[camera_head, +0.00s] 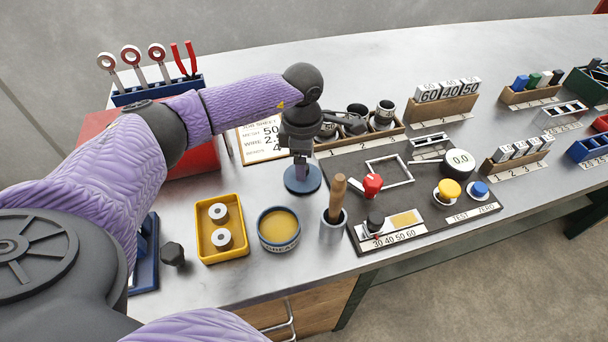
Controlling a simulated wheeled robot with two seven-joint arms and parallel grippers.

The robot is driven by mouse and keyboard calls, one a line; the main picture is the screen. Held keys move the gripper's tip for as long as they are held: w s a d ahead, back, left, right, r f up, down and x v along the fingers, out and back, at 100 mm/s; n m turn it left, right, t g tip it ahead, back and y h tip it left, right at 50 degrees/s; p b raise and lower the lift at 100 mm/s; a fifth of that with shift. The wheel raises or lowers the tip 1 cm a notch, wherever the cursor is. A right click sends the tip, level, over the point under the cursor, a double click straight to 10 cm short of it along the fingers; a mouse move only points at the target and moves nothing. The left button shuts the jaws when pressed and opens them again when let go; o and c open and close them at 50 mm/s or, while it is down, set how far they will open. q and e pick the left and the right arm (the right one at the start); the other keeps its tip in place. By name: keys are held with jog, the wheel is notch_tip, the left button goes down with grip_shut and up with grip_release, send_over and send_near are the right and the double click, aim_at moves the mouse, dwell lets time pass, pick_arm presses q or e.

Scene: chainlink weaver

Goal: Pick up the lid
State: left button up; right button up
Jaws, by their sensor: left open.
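A round blue lid (303,184) lies on the metal bench, to the right of and behind an open blue tin (279,232) with yellowish contents and a label reading GREASE. My left gripper (300,168) points straight down over the lid. It is open, with its fingertips at or just above the middle of the lid. The fingers hide the lid's centre, and I cannot tell whether they touch it. My right gripper is out of view.
A yellow tray (221,254) with two rolls stands left of the tin. A wooden-handled tool sits in a grey cup (333,232) to the right. A job sheet (262,140) lies behind the gripper.

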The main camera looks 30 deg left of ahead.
pick_arm(q)
notch_tip(320, 180, down, 3)
jog(key=shift+s+r+b, duration=0.1)
jog(key=shift+b, duration=0.2)
jog(key=shift+r, duration=0.1)
jog(key=shift+c, duration=0.4)
grip_shut()
jog(key=shift+r, duration=0.1)
notch_tip(320, 180, up, 9)
jog(key=shift+p, duration=1.25)
jog(key=shift+r, duration=0.45)
